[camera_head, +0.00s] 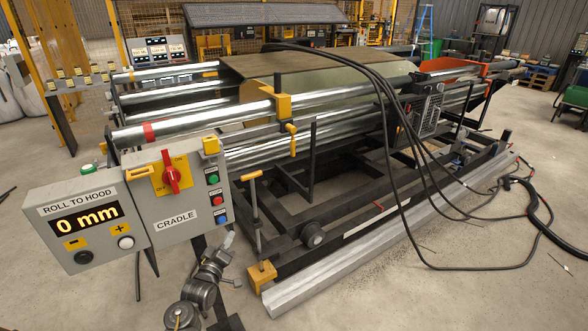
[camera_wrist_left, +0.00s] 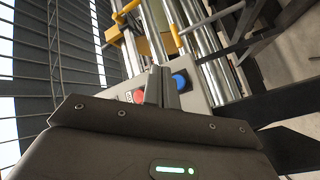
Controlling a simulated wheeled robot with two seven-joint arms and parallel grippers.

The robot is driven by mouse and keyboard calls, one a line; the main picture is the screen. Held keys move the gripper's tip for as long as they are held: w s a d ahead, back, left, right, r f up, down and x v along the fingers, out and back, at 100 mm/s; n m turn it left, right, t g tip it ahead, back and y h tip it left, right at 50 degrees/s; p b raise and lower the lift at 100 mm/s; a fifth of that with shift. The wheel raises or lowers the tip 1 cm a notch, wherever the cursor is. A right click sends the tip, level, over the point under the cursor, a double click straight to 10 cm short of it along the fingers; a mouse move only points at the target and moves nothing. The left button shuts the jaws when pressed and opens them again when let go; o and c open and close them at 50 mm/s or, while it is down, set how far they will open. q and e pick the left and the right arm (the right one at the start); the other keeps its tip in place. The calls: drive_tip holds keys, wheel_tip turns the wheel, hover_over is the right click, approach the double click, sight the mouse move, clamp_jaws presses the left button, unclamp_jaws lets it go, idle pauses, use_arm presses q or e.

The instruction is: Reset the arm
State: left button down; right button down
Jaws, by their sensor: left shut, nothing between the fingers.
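My left arm comes in at the bottom of the head view, and its gripper (camera_head: 229,240) is just below the grey CRADLE box (camera_head: 177,238). In the left wrist view the two dark fingers (camera_wrist_left: 161,82) are together and empty. Beyond them are a red button (camera_wrist_left: 138,96) and a blue button (camera_wrist_left: 180,81); I cannot tell the exact gap to the box. The box carries a red rotary switch (camera_head: 171,173) on a yellow plate and green, red and blue buttons. My right gripper is in neither view.
The ROLL TO HOOD box (camera_head: 45,242) reads 0 mm. Behind the boxes stands a roller machine with steel rollers (camera_head: 190,112). Black cables (camera_head: 395,215) hang over it to the floor. A grey beam (camera_head: 385,237) lies along its front. The floor at lower right is mostly clear.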

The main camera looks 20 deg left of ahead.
use_arm(q)
drive_tip(key=shift+m, duration=0.3)
